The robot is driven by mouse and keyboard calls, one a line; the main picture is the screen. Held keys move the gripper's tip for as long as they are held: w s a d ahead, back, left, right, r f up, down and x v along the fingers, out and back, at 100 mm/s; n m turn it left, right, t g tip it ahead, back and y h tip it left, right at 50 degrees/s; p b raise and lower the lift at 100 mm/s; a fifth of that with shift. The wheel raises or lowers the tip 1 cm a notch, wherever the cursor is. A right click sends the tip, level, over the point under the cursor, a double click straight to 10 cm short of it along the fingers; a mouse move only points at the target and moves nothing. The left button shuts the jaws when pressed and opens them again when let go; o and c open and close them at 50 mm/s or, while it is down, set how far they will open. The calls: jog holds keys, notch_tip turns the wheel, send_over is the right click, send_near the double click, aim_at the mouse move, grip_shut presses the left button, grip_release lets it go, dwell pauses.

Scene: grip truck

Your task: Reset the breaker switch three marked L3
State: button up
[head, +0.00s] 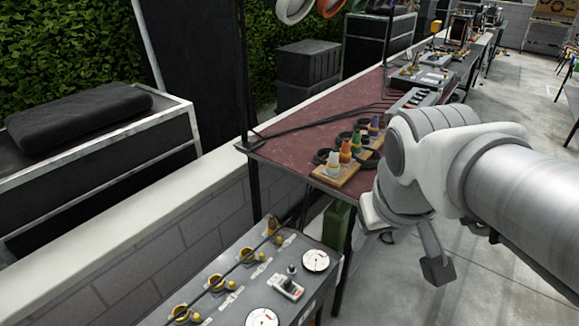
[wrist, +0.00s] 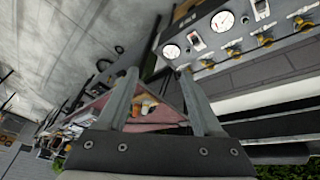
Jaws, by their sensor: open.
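A grey control panel (head: 235,262) at the lower left of the head view carries a row of yellow fittings (head: 216,283), round white gauges (head: 316,260) and a small switch (head: 287,285) between two gauges. The wrist view shows the panel at upper right, with one switch (wrist: 197,42) between gauges and another (wrist: 261,10) near the top edge. The markings are too small to read, so I cannot tell which switch is L3. My gripper (wrist: 157,72) is open and empty, its fingers apart and clear of the panel. In the head view it hangs right of the panel.
A dark post (head: 242,70) rises at the table's corner. A low pale wall (head: 130,225) runs left of the panel.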

jog(key=w+a+f+n+g+b, duration=0.3)
jog(key=w+a+f+n+b, duration=0.1)
jog(key=w+f, duration=0.75)
jog(key=n+g+y+b, duration=0.1)
jog(key=n+b, duration=0.1)
jog(key=n, duration=0.3)
send_near(288, 280)
notch_tip(288, 280, down, 9)
jog(key=b, duration=0.4)
jog(key=shift+w+f, duration=0.15)
jog(key=shift+f, duration=0.05)
grip_shut()
